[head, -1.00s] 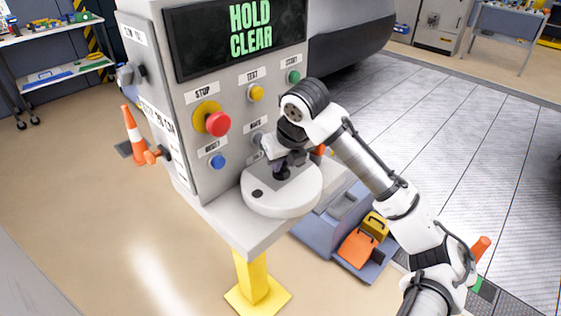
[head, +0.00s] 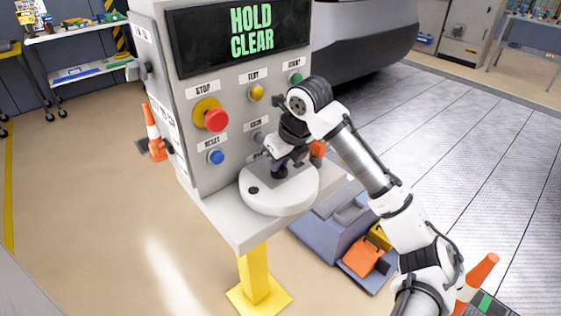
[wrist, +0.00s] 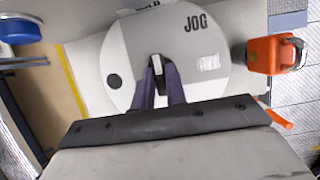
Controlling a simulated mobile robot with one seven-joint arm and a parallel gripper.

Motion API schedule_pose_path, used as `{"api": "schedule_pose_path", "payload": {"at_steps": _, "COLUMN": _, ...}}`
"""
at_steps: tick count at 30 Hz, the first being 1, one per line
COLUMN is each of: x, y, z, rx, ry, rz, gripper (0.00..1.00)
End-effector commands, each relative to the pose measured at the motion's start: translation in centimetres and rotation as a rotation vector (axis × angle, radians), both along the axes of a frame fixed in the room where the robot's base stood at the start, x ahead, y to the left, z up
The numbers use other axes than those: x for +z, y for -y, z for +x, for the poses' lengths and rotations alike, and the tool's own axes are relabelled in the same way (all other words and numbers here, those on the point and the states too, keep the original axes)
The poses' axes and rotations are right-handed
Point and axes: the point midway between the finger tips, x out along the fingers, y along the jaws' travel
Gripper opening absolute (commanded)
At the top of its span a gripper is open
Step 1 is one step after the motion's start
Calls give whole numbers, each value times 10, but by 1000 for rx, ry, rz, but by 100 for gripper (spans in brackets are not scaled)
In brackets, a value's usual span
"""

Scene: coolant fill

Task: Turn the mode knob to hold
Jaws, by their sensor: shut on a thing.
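The grey control panel (head: 190,125) has a screen (head: 250,30) reading HOLD CLEAR in green. A small grey knob (head: 258,137) sits on its face, partly beside my arm; I cannot tell if it is the mode knob. My gripper (head: 279,170) is low over a white round base (head: 275,201) on the panel's shelf. In the wrist view, my gripper's two dark fingers (wrist: 158,70) are shut on a short upright handle (wrist: 157,63) on this base (wrist: 120,50). The word JOG is printed on the base's grey top. The fingers hide most of the handle.
The panel also carries a red stop button (head: 216,120), a yellow button (head: 256,92), a blue reset button (head: 215,157) and a green button (head: 296,78). An orange cone (head: 154,135) stands at left. An orange object (wrist: 268,54) lies right of the base.

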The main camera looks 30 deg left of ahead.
Motion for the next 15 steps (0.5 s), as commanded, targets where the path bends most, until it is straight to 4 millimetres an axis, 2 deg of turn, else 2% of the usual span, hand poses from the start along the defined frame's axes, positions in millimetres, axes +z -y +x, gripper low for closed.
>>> {"api": "schedule_pose_path", "payload": {"at_steps": 14, "x": -1, "y": 0, "z": 0, "rx": 11, "ry": -1, "rz": -4, "gripper": 0}}
{"api": "schedule_pose_path", "payload": {"at_steps": 15, "x": -1, "y": 0, "z": 0, "rx": 11, "ry": -1, "rz": -4, "gripper": 16}}
